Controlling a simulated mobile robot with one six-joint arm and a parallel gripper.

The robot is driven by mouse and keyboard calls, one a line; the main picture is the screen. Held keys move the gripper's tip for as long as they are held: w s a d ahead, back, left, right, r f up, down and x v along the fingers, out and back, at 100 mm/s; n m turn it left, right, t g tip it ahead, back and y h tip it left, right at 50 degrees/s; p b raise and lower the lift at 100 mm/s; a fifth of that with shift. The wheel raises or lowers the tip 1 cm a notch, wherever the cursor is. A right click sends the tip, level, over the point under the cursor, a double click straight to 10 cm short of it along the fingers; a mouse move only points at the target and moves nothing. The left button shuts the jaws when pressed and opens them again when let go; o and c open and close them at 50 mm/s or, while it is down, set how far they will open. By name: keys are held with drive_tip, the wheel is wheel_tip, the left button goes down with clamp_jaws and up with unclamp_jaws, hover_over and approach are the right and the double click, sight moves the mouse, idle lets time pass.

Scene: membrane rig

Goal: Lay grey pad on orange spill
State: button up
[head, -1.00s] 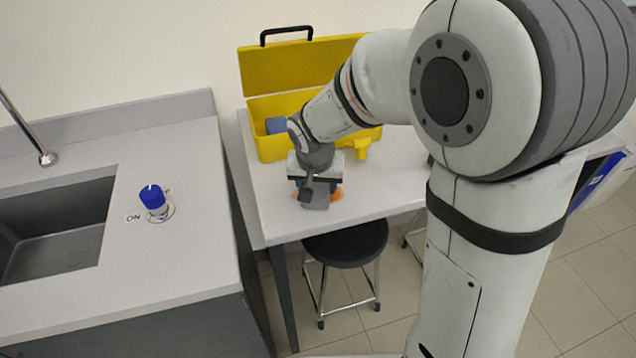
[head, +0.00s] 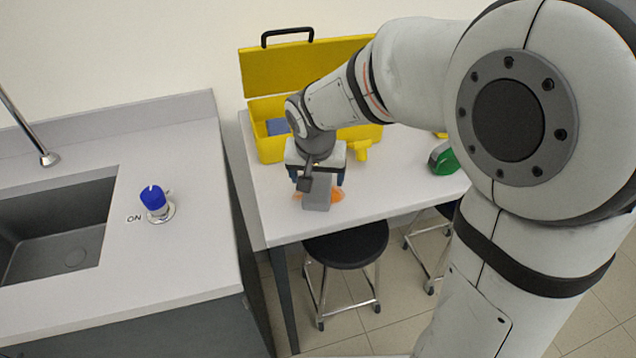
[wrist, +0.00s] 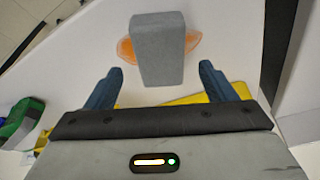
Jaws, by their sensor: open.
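The grey pad (wrist: 157,50) is a block that lies over the middle of the orange spill (wrist: 192,41) on the white table. Orange shows on both sides of the pad in the wrist view. In the head view the pad (head: 317,192) is under my gripper (head: 314,182), with the spill (head: 337,194) showing beside it.
An open yellow toolbox (head: 263,115) with a blue item (head: 278,126) inside stands behind my gripper. A green object (head: 444,158) lies to the right on the table (head: 385,195). A sink counter (head: 190,240) stands to the left and a black stool (head: 346,243) in front.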

drive_tip(key=v, duration=0.7)
drive_tip(key=s+d+f+n, duration=0.1)
drive_tip(key=s+d+f, duration=0.1)
drive_tip(key=s+d, duration=1.2)
drive_tip(key=shift+s+d+f+g, duration=0.4)
drive_tip(key=shift+s, duration=0.25)
drive_tip(key=shift+r, duration=0.25)
drive_tip(key=shift+c, duration=0.5)
